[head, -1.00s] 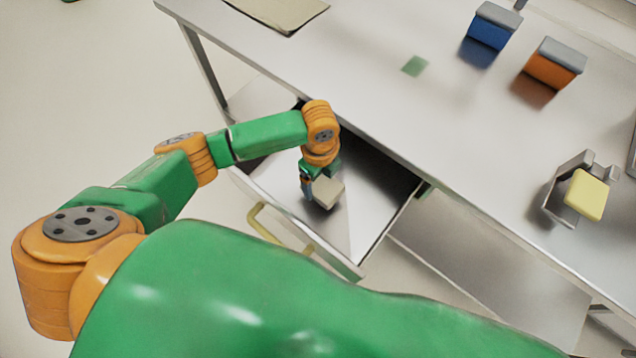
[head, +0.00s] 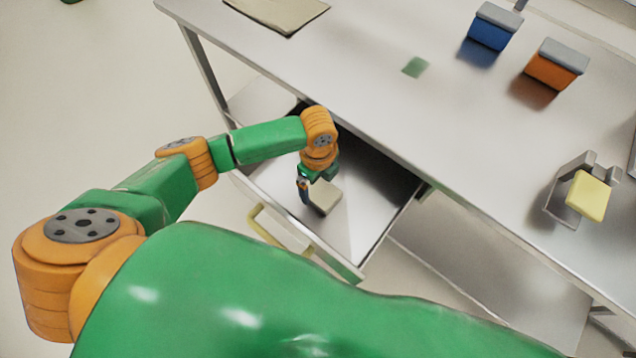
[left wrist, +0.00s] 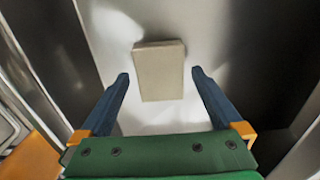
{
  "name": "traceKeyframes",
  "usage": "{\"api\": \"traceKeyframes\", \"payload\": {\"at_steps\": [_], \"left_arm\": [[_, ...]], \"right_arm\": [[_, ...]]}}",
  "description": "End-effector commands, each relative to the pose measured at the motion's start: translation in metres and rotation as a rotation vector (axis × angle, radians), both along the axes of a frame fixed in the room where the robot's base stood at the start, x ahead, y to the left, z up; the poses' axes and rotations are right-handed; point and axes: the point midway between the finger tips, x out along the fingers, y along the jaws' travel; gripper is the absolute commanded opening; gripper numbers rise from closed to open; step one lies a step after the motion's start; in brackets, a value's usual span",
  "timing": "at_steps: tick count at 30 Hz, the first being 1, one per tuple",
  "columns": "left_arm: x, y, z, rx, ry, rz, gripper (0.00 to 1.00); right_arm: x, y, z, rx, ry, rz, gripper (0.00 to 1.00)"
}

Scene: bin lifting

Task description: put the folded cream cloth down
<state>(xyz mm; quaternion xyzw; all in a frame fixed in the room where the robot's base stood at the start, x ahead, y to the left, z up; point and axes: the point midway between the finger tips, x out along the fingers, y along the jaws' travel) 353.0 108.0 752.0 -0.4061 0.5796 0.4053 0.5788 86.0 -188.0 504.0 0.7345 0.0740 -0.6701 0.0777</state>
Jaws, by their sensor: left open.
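The folded cream cloth (head: 326,196) lies in the open metal drawer (head: 362,205) under the table. In the left wrist view the cloth (left wrist: 159,71) is a small block on the drawer's floor, ahead of the fingertips. My left gripper (head: 312,193) is inside the drawer, just above and beside the cloth. Its two blue fingers (left wrist: 159,77) are spread wide, with a gap on each side of the cloth. The gripper partly hides the cloth in the head view. My right gripper is not in view.
The drawer has a yellow handle (head: 275,228) at its front. On the metal table (head: 400,110) are a beige mat (head: 277,10), a green square (head: 415,67), a blue box (head: 490,31), an orange box (head: 552,68) and a yellow block in a metal holder (head: 588,196).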

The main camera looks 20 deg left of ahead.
Motion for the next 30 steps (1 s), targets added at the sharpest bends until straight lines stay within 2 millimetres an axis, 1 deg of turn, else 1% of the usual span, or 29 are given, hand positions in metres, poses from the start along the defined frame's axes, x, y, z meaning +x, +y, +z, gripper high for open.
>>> {"api": "traceKeyframes", "payload": {"at_steps": [1,6,9,12,16,30], "left_arm": [[0.001,0.0,0.017,0.0,-0.006,-0.002,1.0],[0.001,0.0,0.065,-0.002,-0.006,-0.001,1.0],[0.001,0.0,0.086,-0.002,-0.005,-0.001,1.0],[0.0,0.0,0.098,-0.001,-0.002,0.0,1.0],[0.0,0.0,0.102,0.0,-0.002,0.0,1.0],[0.0,0.0,0.102,0.0,0.0,0.0,1.0]], "right_arm": [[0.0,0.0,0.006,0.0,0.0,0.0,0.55],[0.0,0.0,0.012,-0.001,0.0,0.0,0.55],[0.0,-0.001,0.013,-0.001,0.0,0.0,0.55],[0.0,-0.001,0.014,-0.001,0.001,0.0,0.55],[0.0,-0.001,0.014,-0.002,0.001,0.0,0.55],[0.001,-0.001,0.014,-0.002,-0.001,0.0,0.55]]}}
